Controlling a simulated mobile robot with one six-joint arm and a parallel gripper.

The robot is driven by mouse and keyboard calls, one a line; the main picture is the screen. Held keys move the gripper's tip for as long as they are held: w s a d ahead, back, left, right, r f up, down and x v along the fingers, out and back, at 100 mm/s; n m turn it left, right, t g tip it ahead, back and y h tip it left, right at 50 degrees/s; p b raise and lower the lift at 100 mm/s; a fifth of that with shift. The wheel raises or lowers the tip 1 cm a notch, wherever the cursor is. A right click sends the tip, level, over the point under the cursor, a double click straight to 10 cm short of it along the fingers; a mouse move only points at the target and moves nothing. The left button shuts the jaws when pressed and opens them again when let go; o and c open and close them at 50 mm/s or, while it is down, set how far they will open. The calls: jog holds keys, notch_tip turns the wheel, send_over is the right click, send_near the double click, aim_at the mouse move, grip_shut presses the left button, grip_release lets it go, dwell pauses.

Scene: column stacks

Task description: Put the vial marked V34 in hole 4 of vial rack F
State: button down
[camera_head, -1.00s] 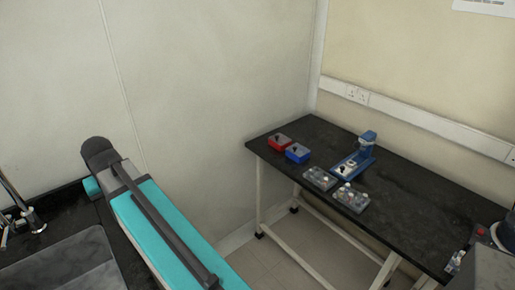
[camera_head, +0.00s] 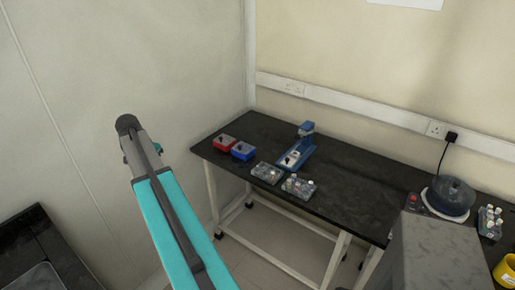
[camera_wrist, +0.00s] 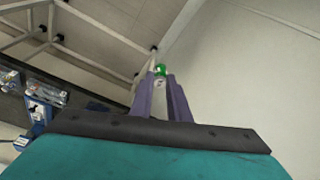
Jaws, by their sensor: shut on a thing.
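My gripper (camera_wrist: 160,88) shows in the wrist view with its two fingers shut on a small vial with a green cap (camera_wrist: 160,69). The marking on the vial cannot be read. In the head view, two grey racks stand near the front edge of the black bench: a left rack (camera_head: 262,176) and a right rack (camera_head: 303,195) with several capped vials. Their letters are too small to read, so I cannot tell which is rack F. The gripper is apart from both racks. I cannot make out my fingers or the held vial in the head view.
The black bench (camera_head: 350,190) also bears a red box (camera_head: 225,143), a blue box (camera_head: 243,152) and a blue device (camera_head: 306,140). At the right are a round dark-blue device (camera_head: 452,196), another rack with vials (camera_head: 489,224) and a yellow container (camera_head: 507,271). Bare bench lies right of the blue device.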

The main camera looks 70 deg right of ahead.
jog(key=s+d+f+m+g+p, duration=0.1)
jog(key=s+d+m, duration=0.4)
jog(key=d, duration=0.5)
jog(key=s+d+f+m+g+p, duration=0.1)
jog(key=s+d+m, duration=0.1)
jog(key=s+d, duration=0.65)
jog(key=s+d+f+m+g+y+p, duration=0.1)
jog(key=s+d+f+m, duration=0.2)
jog(key=s+d+m, duration=0.4)
jog(key=s+d, duration=0.9)
jog(key=s, duration=0.1)
jog(key=shift+s+d+m+y+p, duration=0.3)
jog(key=shift+y, duration=0.1)
jog(key=shift+f, duration=0.2)
jog(key=shift+w+a+b+x, duration=0.1)
jog(key=shift+w+b+x, duration=0.15)
jog(key=shift+x, duration=0.6)
jog(key=shift+w+a+b+x, duration=0.1)
jog(key=shift+b+x, duration=0.1)
jog(key=shift+x, duration=0.7)
jog(key=shift+f, duration=0.1)
jog(key=shift+s+f+b, duration=0.1)
jog(key=shift+b, duration=0.3)
jog(key=shift+w+b+x, duration=0.2)
jog(key=shift+b+x, duration=0.55)
jog(key=shift+x, duration=0.2)
jog(key=shift+a+f, duration=0.1)
jog(key=shift+a, duration=0.1)
